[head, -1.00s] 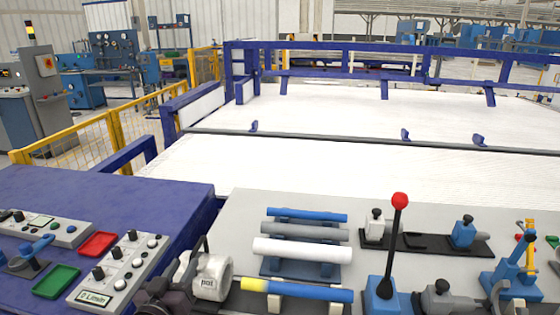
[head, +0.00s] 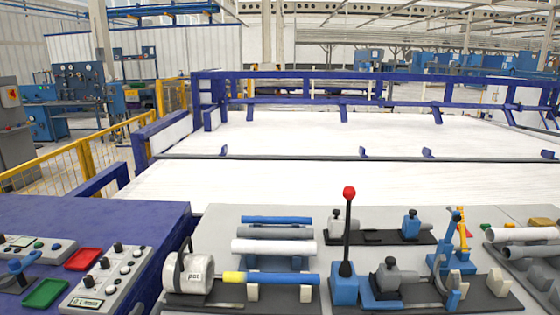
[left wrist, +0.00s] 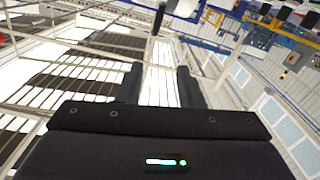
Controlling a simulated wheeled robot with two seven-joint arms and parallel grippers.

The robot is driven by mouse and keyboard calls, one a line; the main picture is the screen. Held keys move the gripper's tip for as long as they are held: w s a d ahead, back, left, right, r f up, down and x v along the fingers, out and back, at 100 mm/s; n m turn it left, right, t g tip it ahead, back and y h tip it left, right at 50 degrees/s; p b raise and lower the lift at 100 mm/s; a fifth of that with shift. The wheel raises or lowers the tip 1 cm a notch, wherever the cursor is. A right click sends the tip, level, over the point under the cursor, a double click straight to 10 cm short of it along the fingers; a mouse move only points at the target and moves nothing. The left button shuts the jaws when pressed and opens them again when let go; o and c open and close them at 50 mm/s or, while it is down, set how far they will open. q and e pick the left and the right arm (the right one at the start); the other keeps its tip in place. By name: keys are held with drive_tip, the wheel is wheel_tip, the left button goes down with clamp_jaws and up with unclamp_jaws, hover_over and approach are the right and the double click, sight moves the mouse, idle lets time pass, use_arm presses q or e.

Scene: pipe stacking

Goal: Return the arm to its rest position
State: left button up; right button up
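My left gripper (left wrist: 160,86) shows in the left wrist view. Its two dark fingers stand apart with nothing between them, so it is open and empty. In that view the hall is tilted. I cannot clearly make out either gripper in the head view, and my right gripper is not in view. On the bench, a blue pipe (head: 276,220), a grey pipe (head: 275,232) and a white pipe (head: 273,247) lie side by side on a rack. A blue pipe with a yellow end (head: 285,279) lies at the front, beside a white round fixture (head: 188,273).
A red-knobbed lever (head: 347,235) stands upright right of the pipes. Clamp fixtures (head: 390,278) and a rack with pale pipes (head: 525,234) are further right. A button panel (head: 108,275), red tray (head: 83,259) and green tray (head: 45,293) are at left. A large white bed (head: 300,180) lies behind.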

use_arm(q)
drive_tip(key=s+f+g, duration=0.3)
drive_tip(key=f, duration=0.9)
drive_tip(key=s+f+m+g, duration=0.1)
drive_tip(key=s+f+g, duration=0.2)
drive_tip(key=f, duration=1)
drive_tip(key=s+f+g, duration=0.2)
drive_tip(key=s+f, duration=0.2)
drive_tip(key=f, duration=0.8)
drive_tip(key=s+d+f+m+g, duration=0.1)
drive_tip(key=s+f+g, duration=0.2)
drive_tip(key=s+f, duration=0.4)
drive_tip(key=s+d+f+m+g, duration=0.1)
drive_tip(key=s+f, duration=0.6)
drive_tip(key=s, duration=0.7)
drive_tip(key=s+d+f+m+g, duration=0.1)
drive_tip(key=s+d+f+g, duration=0.2)
drive_tip(key=s, duration=0.8)
wheel_tip(320, 180, down, 5)
drive_tip(key=shift+s+d+r+g, duration=0.2)
drive_tip(key=shift+s+g, duration=0.05)
drive_tip(key=shift+g, duration=0.75)
